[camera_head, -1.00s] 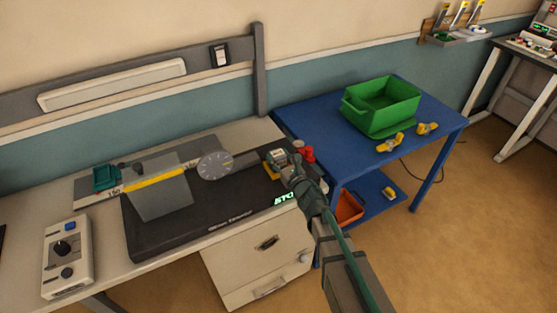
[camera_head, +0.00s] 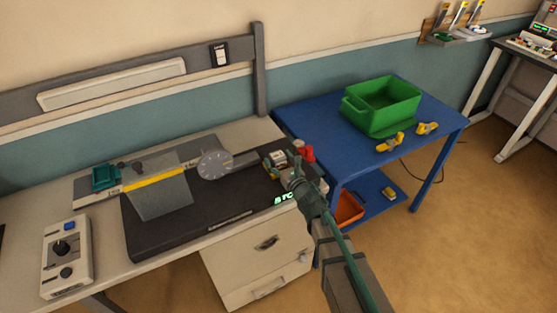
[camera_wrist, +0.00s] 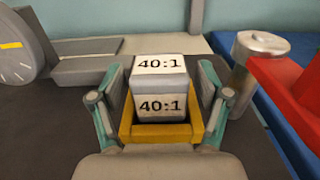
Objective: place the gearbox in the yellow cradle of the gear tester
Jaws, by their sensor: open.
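The gearbox (camera_wrist: 160,88) is a grey block with white "40:1" labels on its top and near face. In the wrist view it sits upright inside the yellow cradle (camera_wrist: 127,125), whose walls surround its lower part. My gripper (camera_wrist: 160,90) is open, with one teal-and-grey finger on each side of the gearbox and a visible gap on both sides. In the head view the gearbox (camera_head: 278,158) and cradle (camera_head: 268,171) are small at the right end of the black gear tester (camera_head: 200,215), with my gripper (camera_head: 292,165) just at their right.
A round dial (camera_head: 214,165) stands left of the cradle. A metal cylinder (camera_wrist: 258,62) and a red part (camera_wrist: 290,90) stand close on the right. A blue table (camera_head: 335,150) holds a green bin (camera_head: 382,105) and yellow parts (camera_head: 390,143).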

